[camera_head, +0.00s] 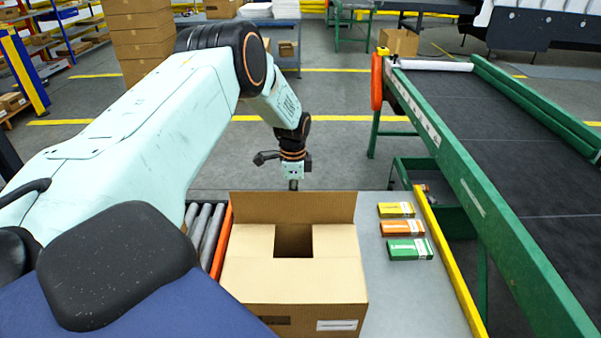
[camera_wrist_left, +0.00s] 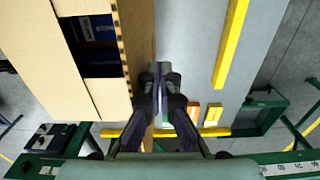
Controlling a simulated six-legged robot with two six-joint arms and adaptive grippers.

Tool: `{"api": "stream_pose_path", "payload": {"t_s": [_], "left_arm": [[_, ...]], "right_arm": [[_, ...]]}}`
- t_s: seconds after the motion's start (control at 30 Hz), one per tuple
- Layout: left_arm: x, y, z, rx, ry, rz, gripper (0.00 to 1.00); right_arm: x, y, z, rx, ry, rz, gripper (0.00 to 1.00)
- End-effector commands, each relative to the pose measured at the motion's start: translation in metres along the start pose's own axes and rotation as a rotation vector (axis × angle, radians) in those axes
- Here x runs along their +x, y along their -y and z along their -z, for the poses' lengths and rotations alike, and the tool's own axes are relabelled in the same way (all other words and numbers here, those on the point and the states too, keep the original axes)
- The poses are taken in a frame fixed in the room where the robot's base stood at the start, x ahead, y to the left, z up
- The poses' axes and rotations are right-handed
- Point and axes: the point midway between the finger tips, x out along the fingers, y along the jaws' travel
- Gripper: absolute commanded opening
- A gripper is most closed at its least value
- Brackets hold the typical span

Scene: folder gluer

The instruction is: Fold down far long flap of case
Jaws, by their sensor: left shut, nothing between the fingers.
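The brown cardboard case (camera_head: 293,290) stands on the grey table. Its far long flap (camera_head: 283,207) stands up at the back edge. The near long flap (camera_head: 293,276) and the side flaps lie folded inward, leaving a dark opening between them. In the left wrist view, the case top (camera_wrist_left: 35,60) is at left, with dark blue contents in the opening, and the raised flap (camera_wrist_left: 140,45) appears nearly edge-on. My left gripper (camera_head: 293,186) is shut and empty, just behind the far flap; its fingers (camera_wrist_left: 160,75) are close beside it. I cannot tell if they touch. My right gripper is not in view.
Small yellow (camera_head: 396,210), orange (camera_head: 402,228) and green (camera_head: 409,249) boxes lie on the table right of the case. A yellow rail (camera_head: 447,262) edges the table, with a green-framed conveyor (camera_head: 470,190) beyond. Rollers (camera_head: 207,236) adjoin the case at left.

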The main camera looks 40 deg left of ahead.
Motion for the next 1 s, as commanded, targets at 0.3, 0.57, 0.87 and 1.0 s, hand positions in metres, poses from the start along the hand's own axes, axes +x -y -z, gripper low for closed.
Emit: {"api": "stream_pose_path", "payload": {"t_s": [0.3,0.57,0.87,1.0], "left_arm": [[0.0,-0.007,0.0,0.0,0.0,0.0,0.0],[-0.003,-0.02,0.0,0.002,0.001,-0.003,0.0],[0.0,-0.039,0.0,0.0,0.0,0.0,0.0],[0.001,-0.039,0.0,0.0,0.0,0.0,0.0]], "right_arm": [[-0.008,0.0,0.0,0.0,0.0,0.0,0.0],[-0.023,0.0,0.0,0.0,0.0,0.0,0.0],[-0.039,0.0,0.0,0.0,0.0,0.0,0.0],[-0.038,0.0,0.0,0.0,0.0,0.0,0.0]]}}
